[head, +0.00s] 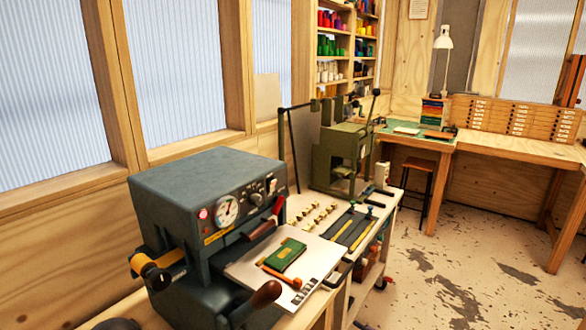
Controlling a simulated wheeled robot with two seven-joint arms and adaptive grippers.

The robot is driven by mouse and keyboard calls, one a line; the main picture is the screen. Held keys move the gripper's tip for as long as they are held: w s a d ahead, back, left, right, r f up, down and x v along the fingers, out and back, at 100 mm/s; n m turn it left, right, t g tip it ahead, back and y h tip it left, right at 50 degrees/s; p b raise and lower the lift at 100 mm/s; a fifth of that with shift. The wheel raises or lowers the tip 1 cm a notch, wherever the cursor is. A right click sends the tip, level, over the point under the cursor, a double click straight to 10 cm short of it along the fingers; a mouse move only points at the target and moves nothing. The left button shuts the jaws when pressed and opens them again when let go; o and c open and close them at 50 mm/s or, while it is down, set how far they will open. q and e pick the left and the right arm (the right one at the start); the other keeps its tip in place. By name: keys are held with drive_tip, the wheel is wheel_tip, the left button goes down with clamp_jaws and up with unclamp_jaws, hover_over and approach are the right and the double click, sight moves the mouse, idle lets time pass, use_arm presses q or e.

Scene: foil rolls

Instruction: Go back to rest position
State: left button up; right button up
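Neither of my grippers shows in the head view. A dark blue-grey press (200,175) stands on the bench at the lower left, with a round dial, a red light and knobs on its front. A gold-yellow roll (170,262) with a dark end sits at the press's left side. A pale plate (250,270) juts out at the front of the press. A green book-like piece with gold marks (286,255) lies on it, beside an orange-brown strip (282,276). Coloured rolls or spools (330,45) fill the shelves at the back.
The press has a wooden-knobbed lever (266,293) at the front. A green machine (340,158) stands behind on a long bench. A desk with a white lamp (444,42) and a stool (418,178) are at the back. The worn floor (470,250) at the right is clear.

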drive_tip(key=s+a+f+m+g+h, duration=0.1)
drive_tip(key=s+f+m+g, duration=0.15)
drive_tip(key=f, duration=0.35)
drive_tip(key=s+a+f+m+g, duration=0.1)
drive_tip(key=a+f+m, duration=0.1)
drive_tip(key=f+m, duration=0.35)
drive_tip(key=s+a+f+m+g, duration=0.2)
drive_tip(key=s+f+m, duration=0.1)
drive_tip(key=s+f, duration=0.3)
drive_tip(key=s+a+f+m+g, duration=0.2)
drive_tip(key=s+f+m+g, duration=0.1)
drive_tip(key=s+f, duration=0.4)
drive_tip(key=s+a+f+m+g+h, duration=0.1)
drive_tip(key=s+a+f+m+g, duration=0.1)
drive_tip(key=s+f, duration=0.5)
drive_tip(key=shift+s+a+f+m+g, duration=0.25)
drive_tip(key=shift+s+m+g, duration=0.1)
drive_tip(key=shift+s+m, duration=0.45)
